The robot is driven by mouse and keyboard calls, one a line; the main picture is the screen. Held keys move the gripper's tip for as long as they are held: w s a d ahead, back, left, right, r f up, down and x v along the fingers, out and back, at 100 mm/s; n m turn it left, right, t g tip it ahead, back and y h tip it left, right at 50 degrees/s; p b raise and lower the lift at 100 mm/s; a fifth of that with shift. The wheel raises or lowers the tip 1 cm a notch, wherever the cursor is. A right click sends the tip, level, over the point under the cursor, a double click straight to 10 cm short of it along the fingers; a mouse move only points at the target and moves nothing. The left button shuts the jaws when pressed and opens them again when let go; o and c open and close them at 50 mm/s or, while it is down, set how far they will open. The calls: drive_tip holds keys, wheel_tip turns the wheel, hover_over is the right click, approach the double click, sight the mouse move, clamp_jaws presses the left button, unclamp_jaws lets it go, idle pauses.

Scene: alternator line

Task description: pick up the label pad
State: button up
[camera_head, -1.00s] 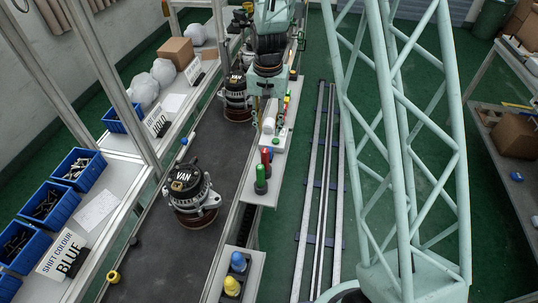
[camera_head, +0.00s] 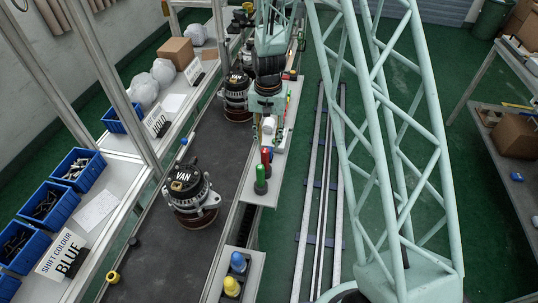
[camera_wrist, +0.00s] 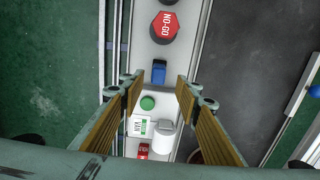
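A small white label pad (camera_wrist: 139,127) with green and dark "VAN" print lies flat on the light side shelf (camera_wrist: 147,53) in the wrist view. A white cylinder (camera_wrist: 165,137) stands just right of it and a green button (camera_wrist: 148,103) sits just above it. My gripper (camera_wrist: 158,88) is open and empty above the shelf, its two fingers spread on either side of this strip. In the head view my gripper (camera_head: 267,108) is over the shelf beside the belt, near the white cylinder (camera_head: 269,125). I cannot make out the pad clearly there.
A blue block (camera_wrist: 159,72), a red NO-GO piece (camera_wrist: 164,27) and a small red item (camera_wrist: 143,149) share the shelf. Green and red posts (camera_head: 260,178) stand nearer. Alternators (camera_head: 190,192) sit on the dark belt (camera_head: 165,260). Floor rails (camera_head: 320,190) run to the right.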

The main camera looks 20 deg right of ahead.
drive_tip(key=shift+s+d+f, duration=0.1)
drive_tip(key=shift+s+f, duration=0.05)
drive_tip(key=shift+f, duration=2.45)
drive_tip(key=c, duration=1)
